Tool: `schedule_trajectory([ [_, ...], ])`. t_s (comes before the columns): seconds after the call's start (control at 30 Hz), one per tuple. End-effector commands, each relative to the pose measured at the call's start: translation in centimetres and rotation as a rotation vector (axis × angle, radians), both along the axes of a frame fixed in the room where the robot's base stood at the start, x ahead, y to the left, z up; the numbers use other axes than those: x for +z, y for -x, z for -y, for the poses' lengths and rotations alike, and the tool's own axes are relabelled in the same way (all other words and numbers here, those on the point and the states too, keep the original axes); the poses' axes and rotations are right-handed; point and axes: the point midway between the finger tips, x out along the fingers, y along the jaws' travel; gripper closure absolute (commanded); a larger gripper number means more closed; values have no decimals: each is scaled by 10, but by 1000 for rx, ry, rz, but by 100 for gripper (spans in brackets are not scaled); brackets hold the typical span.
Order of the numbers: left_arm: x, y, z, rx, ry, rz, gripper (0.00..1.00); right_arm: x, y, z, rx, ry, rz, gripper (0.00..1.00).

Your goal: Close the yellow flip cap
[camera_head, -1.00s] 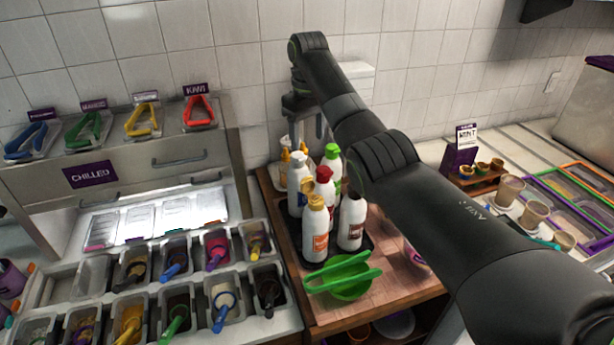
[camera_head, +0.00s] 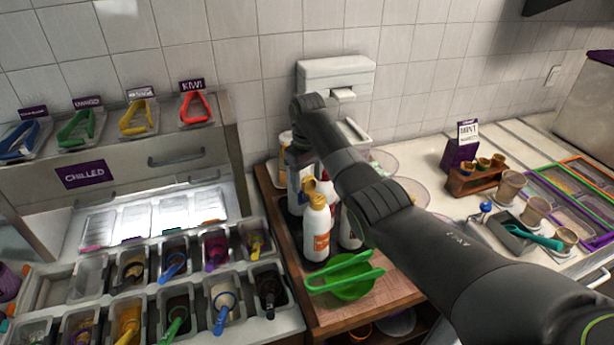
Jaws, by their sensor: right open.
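A white bottle (camera_head: 317,232) with an orange label stands upright at the front of the bottle group. Its yellow flip cap (camera_head: 310,188) appears raised, with the lid standing up above the bottle top. My right gripper (camera_head: 302,172) points down just behind the yellow cap. It is open, and its fingers are partly hidden among the bottles; I cannot tell whether they touch the cap. The other bottles are largely hidden behind my right arm. My left gripper is not in view.
Green tongs (camera_head: 345,278) lie over a green bowl on the wooden board (camera_head: 385,298), in front of the bottles. A topping bin rack (camera_head: 145,290) is at left. A white wall dispenser (camera_head: 336,75) is behind. A cup holder (camera_head: 478,180) stands right.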

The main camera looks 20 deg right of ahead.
Motion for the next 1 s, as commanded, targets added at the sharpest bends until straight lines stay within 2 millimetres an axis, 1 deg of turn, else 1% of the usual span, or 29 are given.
schedule_trajectory([
  [0.07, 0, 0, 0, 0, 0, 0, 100, 0, 0, 0, 0, 0, 0, 40],
  [0.4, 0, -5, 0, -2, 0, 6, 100, 0, 0, 0, 0, 0, 0, 84],
  [0.73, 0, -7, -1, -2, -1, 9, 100, 0, 1, 1, 0, -10, 22, 85],
  [1.0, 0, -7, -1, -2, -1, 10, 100, 1, 6, 3, 1, -48, 100, 85],
])
